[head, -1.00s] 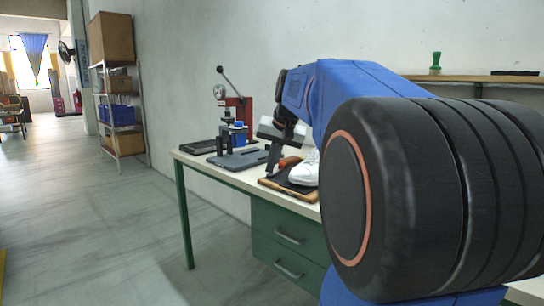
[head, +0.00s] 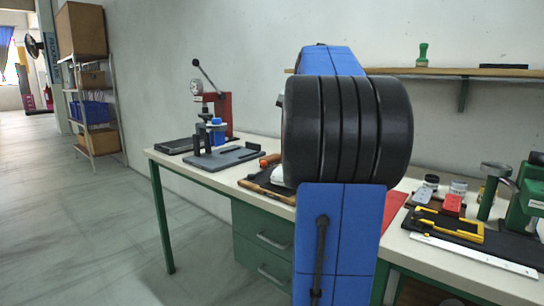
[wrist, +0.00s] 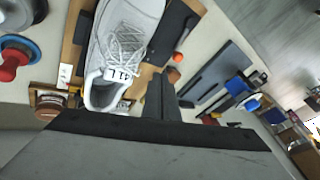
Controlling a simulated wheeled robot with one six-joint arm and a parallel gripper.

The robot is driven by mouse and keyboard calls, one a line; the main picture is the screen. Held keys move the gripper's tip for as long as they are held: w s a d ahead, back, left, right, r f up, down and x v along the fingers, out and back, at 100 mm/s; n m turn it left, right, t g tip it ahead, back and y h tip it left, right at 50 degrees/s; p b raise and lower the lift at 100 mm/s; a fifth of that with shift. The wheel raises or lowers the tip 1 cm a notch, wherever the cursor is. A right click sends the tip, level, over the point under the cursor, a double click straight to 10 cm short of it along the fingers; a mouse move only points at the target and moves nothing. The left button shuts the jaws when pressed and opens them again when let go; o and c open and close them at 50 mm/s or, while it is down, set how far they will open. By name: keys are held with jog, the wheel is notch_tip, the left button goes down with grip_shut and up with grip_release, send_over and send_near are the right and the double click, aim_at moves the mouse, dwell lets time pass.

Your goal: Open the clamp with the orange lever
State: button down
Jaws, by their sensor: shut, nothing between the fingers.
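An orange part (head: 270,160), possibly a lever or handle, lies beside the white shoe in the head view, just left of my arm. In the wrist view the orange part (wrist: 178,57) is small, right of the white shoe (wrist: 124,40). I cannot tell whether it belongs to a clamp. A grey plate (head: 230,157) with a black upright and a blue part stands farther left; it also shows in the wrist view (wrist: 222,72).
The shoe lies on a brown board (wrist: 73,38). A red press (head: 222,108) with a long lever stands at the back left of the bench. A green fixture (head: 525,200), yellow frame and small jars crowd the right side. Shelf (head: 450,72) on the wall. Floor at left is clear.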

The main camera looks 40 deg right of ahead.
jog(key=x, duration=0.9)
jog(key=shift+w+f, duration=0.15)
jog(key=shift+f, duration=0.05)
jog(key=shift+w+a+f, duration=0.3)
jog(key=shift+w+f, duration=0.35)
jog(key=shift+w, duration=0.3)
jog(key=shift+w+a+f, duration=0.2)
jog(key=shift+w, duration=0.2)
jog(key=shift+w+a+f, duration=0.15)
jog(key=shift+w+f, duration=0.05)
jog(key=shift+w, duration=0.25)
jog(key=shift+w, duration=0.1)
